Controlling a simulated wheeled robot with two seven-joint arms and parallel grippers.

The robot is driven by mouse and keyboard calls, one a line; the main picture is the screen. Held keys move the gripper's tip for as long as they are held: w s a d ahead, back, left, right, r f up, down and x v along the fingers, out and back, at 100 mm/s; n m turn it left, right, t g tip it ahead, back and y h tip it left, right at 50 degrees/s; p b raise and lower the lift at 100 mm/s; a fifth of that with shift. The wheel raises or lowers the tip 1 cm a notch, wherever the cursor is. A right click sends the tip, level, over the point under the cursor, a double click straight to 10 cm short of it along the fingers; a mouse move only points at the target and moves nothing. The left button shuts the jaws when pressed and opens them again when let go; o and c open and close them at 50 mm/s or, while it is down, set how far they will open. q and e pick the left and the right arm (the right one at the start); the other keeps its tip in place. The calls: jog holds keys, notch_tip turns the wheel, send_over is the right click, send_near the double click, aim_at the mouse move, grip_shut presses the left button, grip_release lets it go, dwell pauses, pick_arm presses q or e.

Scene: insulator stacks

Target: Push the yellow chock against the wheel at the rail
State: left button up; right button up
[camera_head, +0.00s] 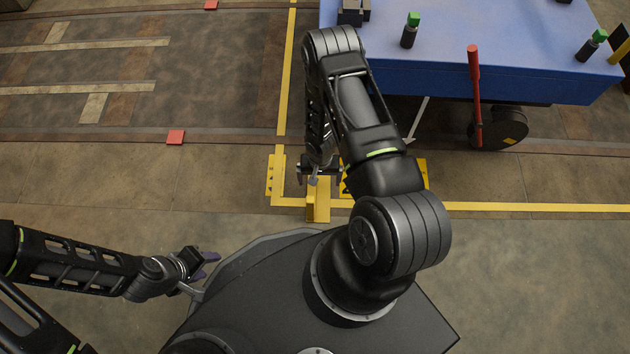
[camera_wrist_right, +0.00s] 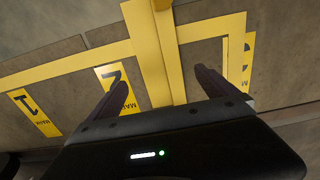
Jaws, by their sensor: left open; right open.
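A yellow block that looks like the chock (camera_head: 318,207) stands on the floor by the yellow floor line, left of the cart. The dark wheel (camera_head: 500,130) of the blue cart (camera_head: 480,50) is at the right, by the rail (camera_head: 570,149), well apart from the chock. My right gripper (camera_head: 320,172) is open above the chock's far end, partly hidden by my arm. In the right wrist view a yellow bar (camera_wrist_right: 165,50), likely the chock, runs between the two open fingers; contact cannot be told. My left gripper (camera_head: 205,262) is open and empty at the lower left.
A red lever (camera_head: 474,90) hangs at the cart's near side. Numbered yellow markers (camera_wrist_right: 117,85) lie flat on the floor. Red blocks (camera_head: 176,137) sit along the rails at the left. The floor right of the chock, along the yellow line (camera_head: 540,207), is clear.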

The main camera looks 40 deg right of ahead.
aim_at(319, 189)
notch_tip(319, 189, down, 5)
jog(key=shift+f+b, duration=0.1)
jog(key=shift+b, duration=1.15)
grip_shut()
dwell(0.4)
